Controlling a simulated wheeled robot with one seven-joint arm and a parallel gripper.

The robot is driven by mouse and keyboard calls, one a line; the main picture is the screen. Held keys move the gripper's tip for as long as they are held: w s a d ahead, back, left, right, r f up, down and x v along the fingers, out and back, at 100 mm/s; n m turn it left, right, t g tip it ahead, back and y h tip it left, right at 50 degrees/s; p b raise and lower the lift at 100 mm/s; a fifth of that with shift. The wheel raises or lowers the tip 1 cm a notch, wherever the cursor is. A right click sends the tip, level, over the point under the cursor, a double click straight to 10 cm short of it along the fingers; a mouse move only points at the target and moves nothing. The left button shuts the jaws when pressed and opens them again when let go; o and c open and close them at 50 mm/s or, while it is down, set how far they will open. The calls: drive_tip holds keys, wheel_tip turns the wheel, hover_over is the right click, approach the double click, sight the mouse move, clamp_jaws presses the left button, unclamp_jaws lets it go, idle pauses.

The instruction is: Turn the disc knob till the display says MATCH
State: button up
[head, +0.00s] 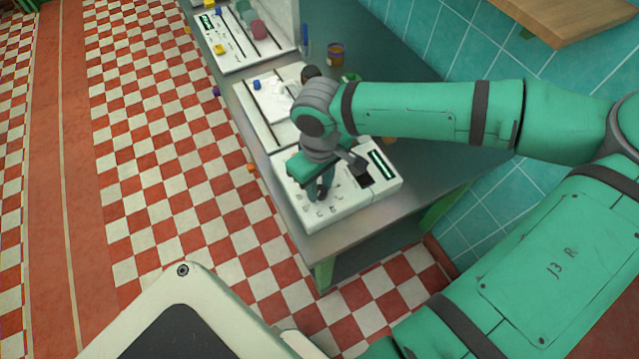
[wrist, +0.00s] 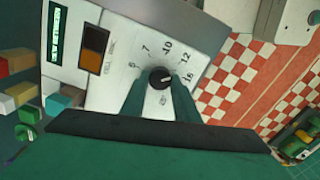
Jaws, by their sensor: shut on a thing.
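The black disc knob (wrist: 160,75) sits on a white panel (wrist: 125,68) in the wrist view, with printed numbers around it. A pale mark on the knob points to the right, towards the higher numbers. My gripper (wrist: 159,84) has its two green fingers shut on the knob, one at each side. In the head view my gripper (head: 319,190) reaches down onto the white unit (head: 350,205) and hides the knob. The display (wrist: 57,34) is a dark strip with pale green characters, too small to read; it also shows in the head view (head: 382,165).
An orange and dark block (wrist: 94,48) is on the panel between knob and display. Other white units (head: 228,42) stand along the grey table (head: 395,60). Coloured blocks (wrist: 18,92) lie left in the wrist view. A teal tiled wall (head: 425,35) runs behind.

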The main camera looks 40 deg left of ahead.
sight(319, 190)
drive_tip(key=shift+n, duration=1.9)
drive_tip(key=o, duration=1.1)
drive_tip(key=shift+r, duration=0.1)
wheel_tip(319, 190, up, 11)
drive_tip(key=shift+f, duration=0.2)
